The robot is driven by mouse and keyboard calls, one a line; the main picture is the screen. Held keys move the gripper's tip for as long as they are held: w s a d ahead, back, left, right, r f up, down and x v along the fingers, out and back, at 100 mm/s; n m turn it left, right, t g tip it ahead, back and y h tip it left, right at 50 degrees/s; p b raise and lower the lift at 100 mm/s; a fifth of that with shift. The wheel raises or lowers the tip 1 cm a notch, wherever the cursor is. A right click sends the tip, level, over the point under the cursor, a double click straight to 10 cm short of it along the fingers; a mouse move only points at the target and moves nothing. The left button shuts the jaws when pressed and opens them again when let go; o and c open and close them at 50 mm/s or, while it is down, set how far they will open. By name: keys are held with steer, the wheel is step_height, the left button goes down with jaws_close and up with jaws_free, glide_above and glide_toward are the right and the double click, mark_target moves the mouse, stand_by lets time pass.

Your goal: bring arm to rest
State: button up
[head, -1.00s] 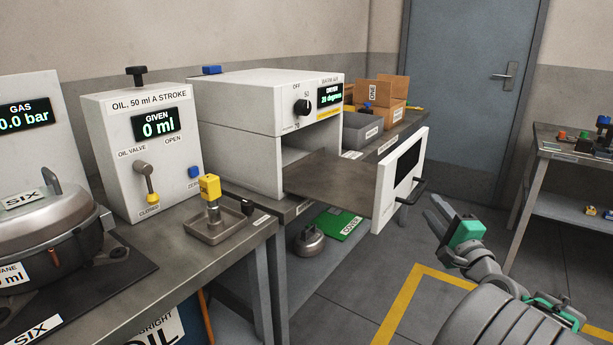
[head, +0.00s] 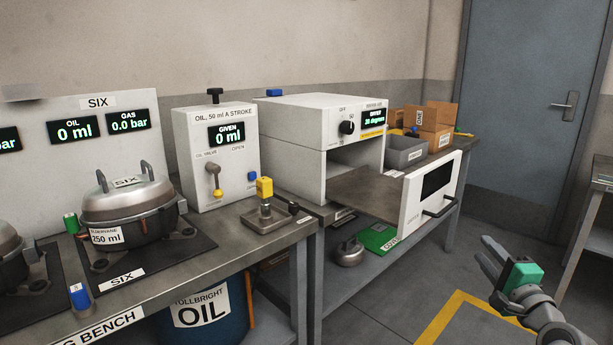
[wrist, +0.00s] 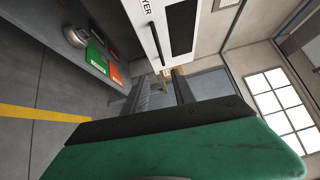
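My gripper (head: 490,252) is at the lower right of the head view, in the open air in front of and to the right of the dryer's pulled-out door. Its two fingers stand apart with nothing between them. In the wrist view the two dark fingers of my gripper (wrist: 158,82) are also apart and empty, with the white dryer door (wrist: 168,30) beyond them. The rest of my arm runs out of the head view at the lower right.
The dryer (head: 320,110) has its drawer pulled out, with the door (head: 428,205) jutting over the floor. The bench at left holds the oil dispenser (head: 215,160), a yellow-topped tool (head: 265,190) and a pot (head: 130,205). Floor around my gripper is clear.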

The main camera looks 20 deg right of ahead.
steer(key=w+a+r+n+g+y+p, duration=0.1)
steer(key=w+a+n+g+y+p, duration=0.2)
steer(key=a, duration=0.5)
steer(key=w+a+r+n+g+y+p, duration=0.1)
steer(key=w+a+n+p, duration=0.1)
steer(key=a+n+p, duration=0.4)
steer(key=w+a+r+n+g+y+p, duration=0.1)
steer(key=w+a+n+g+y+p, duration=0.15)
steer(key=a, duration=0.65)
steer(key=s+a+r+n+g+h+p, duration=0.1)
steer(key=s+a+n+g+p, duration=0.3)
steer(key=s+a, duration=0.4)
steer(key=s+a+r+n+g+h+p, duration=0.1)
steer(key=s+a+r+n+g+p, duration=0.2)
steer(key=s+a+n+p, duration=0.3)
steer(key=s+a+g+p, duration=0.1)
steer(key=s+a+p, duration=0.1)
steer(key=s+p, duration=0.1)
steer(key=shift+s+a+r+p, duration=0.15)
steer(key=shift+s+r+p, duration=0.05)
steer(key=shift+r+p, duration=0.15)
steer(key=shift+g, duration=0.25)
